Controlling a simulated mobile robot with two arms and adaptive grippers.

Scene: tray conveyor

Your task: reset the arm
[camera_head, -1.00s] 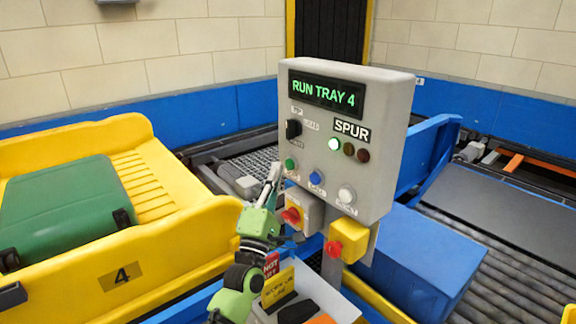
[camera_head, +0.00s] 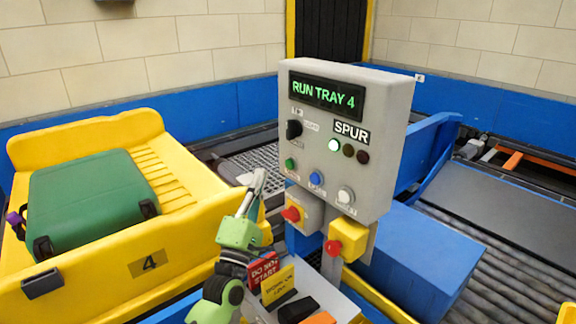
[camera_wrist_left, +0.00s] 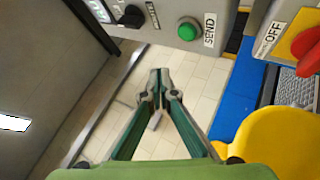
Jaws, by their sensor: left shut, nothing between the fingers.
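My left gripper (camera_head: 258,180) has green and grey fingers and is in front of the grey control box (camera_head: 345,200), just left of its lower left edge. Its fingers are shut with nothing between them, and it stands apart from the box. In the left wrist view the two fingertips (camera_wrist_left: 160,82) meet in the middle, below the green SEND button (camera_wrist_left: 188,28). The same green button (camera_head: 291,163) shows at the box's left side in the head view. My right gripper is not in view.
The box display (camera_head: 326,93) reads RUN TRAY 4. Red knobs on yellow housings (camera_head: 343,240) sit below. A yellow tray (camera_head: 195,240) marked 4 carries a green suitcase (camera_head: 90,205) at left. Red and yellow signs (camera_head: 278,285) stand near my arm. A blue box (camera_head: 425,260) is at right.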

